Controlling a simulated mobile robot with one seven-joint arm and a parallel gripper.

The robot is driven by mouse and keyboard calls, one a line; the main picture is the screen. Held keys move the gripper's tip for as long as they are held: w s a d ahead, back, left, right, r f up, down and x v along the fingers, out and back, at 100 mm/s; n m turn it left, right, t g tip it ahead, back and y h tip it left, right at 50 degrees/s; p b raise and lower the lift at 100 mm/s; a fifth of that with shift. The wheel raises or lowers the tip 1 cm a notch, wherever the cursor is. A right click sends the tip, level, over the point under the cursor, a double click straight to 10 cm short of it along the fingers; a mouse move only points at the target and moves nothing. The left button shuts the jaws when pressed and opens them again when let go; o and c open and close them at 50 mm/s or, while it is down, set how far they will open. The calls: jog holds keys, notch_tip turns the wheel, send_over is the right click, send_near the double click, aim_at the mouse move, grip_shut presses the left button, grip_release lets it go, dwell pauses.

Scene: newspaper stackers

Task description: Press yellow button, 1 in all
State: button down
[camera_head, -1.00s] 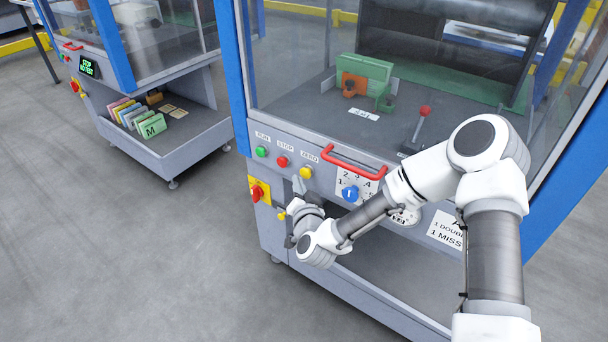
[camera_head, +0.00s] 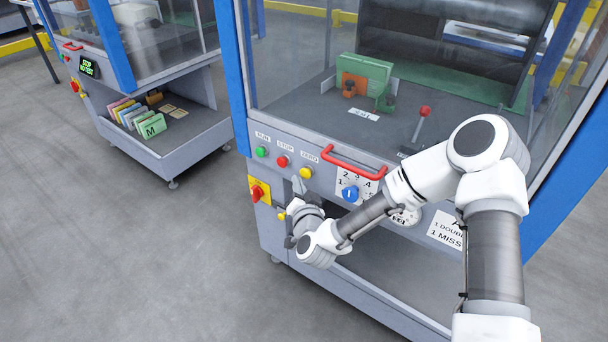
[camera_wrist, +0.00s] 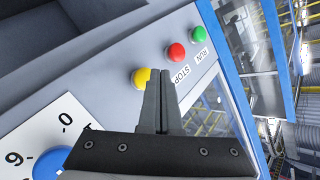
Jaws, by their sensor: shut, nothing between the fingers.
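The yellow button (camera_head: 306,172) sits on the machine's front panel under the ZERO label. It is the rightmost of a row with the red STOP button (camera_head: 282,161) and the green RUN button (camera_head: 261,151). My gripper (camera_head: 298,182) is shut and empty, just below the yellow button in the head view. In the wrist view the closed fingertips (camera_wrist: 161,74) overlap the edge of the yellow button (camera_wrist: 140,77); I cannot tell whether they touch it. The red button (camera_wrist: 176,52) and green button (camera_wrist: 198,34) lie beyond the fingertips.
A red handle (camera_head: 350,160) and a blue knob (camera_head: 350,193) are right of the buttons. A red switch on a yellow plate (camera_head: 259,192) is lower left. A second machine (camera_head: 160,130) stands at left; the floor between is clear.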

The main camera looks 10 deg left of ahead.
jog(key=shift+w, duration=0.1)
dwell(0.7)
jog(key=shift+w+d, duration=0.15)
jog(key=shift+w, duration=0.15)
jog(key=shift+w+d, duration=0.2)
jog(key=shift+w, duration=0.3)
dwell(0.8)
jog(key=shift+s+a+b, duration=0.3)
jog(key=shift+s, duration=0.55)
jog(key=s, duration=0.1)
jog(key=s+a, duration=0.1)
jog(key=s, duration=0.1)
jog(key=s+a, duration=0.1)
jog(key=shift+s, duration=0.35)
jog(key=shift+s, duration=0.1)
dwell(0.7)
